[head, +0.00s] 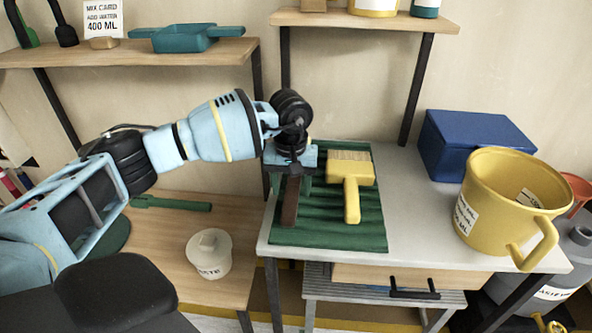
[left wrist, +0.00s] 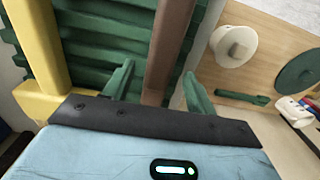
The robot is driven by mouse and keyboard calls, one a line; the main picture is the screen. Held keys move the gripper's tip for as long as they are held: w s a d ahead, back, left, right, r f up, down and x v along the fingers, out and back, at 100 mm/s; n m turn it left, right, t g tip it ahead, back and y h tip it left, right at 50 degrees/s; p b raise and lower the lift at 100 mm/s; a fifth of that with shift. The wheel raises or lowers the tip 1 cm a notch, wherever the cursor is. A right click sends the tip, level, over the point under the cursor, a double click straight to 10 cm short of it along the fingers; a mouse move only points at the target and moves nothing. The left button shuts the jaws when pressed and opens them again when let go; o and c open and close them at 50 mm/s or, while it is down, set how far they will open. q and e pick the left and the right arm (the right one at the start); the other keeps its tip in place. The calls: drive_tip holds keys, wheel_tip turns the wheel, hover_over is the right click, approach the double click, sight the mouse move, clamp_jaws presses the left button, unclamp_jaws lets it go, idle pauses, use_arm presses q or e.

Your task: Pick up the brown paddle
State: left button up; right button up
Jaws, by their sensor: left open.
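The brown paddle (head: 290,203) lies on the left part of the green ribbed mat (head: 330,238) on the grey table. My left gripper (head: 291,180) is above its far end and hides that part. In the left wrist view the brown paddle (left wrist: 170,48) runs between the two green fingers of my open left gripper (left wrist: 159,88), with gaps on both sides. I cannot tell how deep the fingers reach. My right gripper is not in view.
A yellow-handled brush (head: 352,190) lies on the mat just right of the paddle. A yellow bucket (head: 500,205) and a blue box (head: 470,143) stand at the table's right. A white paste tub (head: 209,257) and a green tool (head: 172,203) are on the lower wooden table at left.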

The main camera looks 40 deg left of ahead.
use_arm(q)
drive_tip(key=shift+d+f, duration=0.1)
drive_tip(key=shift+f, duration=0.7)
drive_tip(key=shift+c, duration=0.3)
drive_tip(key=c, duration=1)
drive_tip(key=shift+r, duration=0.15)
wheel_tip(320, 180, up, 10)
